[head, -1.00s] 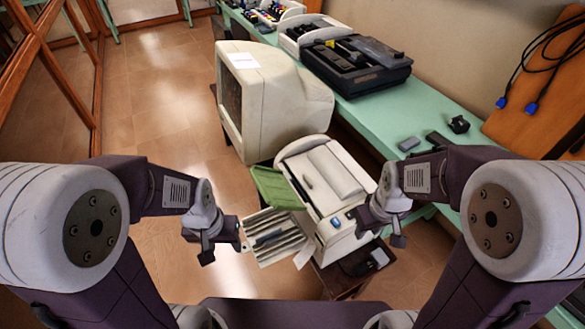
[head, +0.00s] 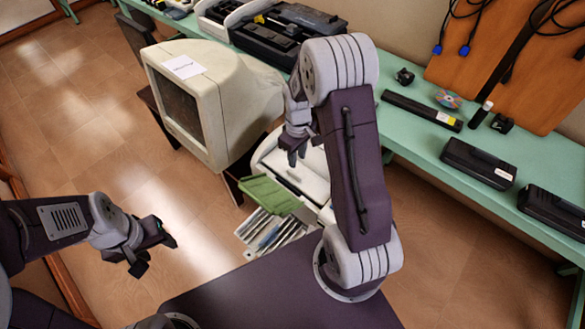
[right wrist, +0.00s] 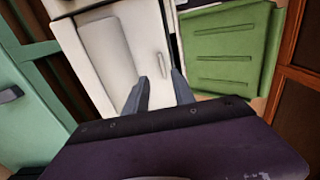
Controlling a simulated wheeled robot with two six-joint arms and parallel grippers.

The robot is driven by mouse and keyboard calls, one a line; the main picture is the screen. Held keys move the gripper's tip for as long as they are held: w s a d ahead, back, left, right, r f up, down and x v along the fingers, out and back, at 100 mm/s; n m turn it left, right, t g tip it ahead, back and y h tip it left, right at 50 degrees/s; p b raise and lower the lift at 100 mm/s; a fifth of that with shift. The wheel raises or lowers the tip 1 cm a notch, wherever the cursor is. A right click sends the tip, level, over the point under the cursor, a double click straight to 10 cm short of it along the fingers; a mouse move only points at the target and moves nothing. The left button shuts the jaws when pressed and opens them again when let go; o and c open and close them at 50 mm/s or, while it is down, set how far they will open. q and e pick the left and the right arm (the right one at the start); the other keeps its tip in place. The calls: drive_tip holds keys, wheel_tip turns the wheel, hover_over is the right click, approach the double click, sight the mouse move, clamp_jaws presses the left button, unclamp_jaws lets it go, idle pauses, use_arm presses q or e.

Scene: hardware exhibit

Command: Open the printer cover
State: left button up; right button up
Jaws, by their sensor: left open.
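The white printer (head: 306,172) stands to the right of the old monitor, partly hidden behind my right arm. Its cover shows in the right wrist view (right wrist: 128,75) as a flat white panel with a small slot-like grip, and looks closed. My right gripper (head: 292,155) is over the printer's top. In the right wrist view its two fingers (right wrist: 159,85) are apart with nothing between them, in front of the cover; contact cannot be told. My left gripper (head: 150,250) is open and empty, over the floor at the left, away from the printer.
A green tray (head: 270,195) sticks out from the printer's front, above a slatted paper tray (head: 268,232). The old monitor (head: 215,100) stands close on the left. A green table (head: 430,135) with black cartridges runs behind. The floor at left is clear.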

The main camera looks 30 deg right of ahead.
sight(294, 174)
drive_tip(key=f, duration=0.8)
drive_tip(key=shift+w+a, duration=0.35)
drive_tip(key=shift+a, duration=0.05)
drive_tip(key=shift+s+d+f, duration=0.1)
drive_tip(key=shift+f, duration=0.35)
clamp_jaws()
idle(0.4)
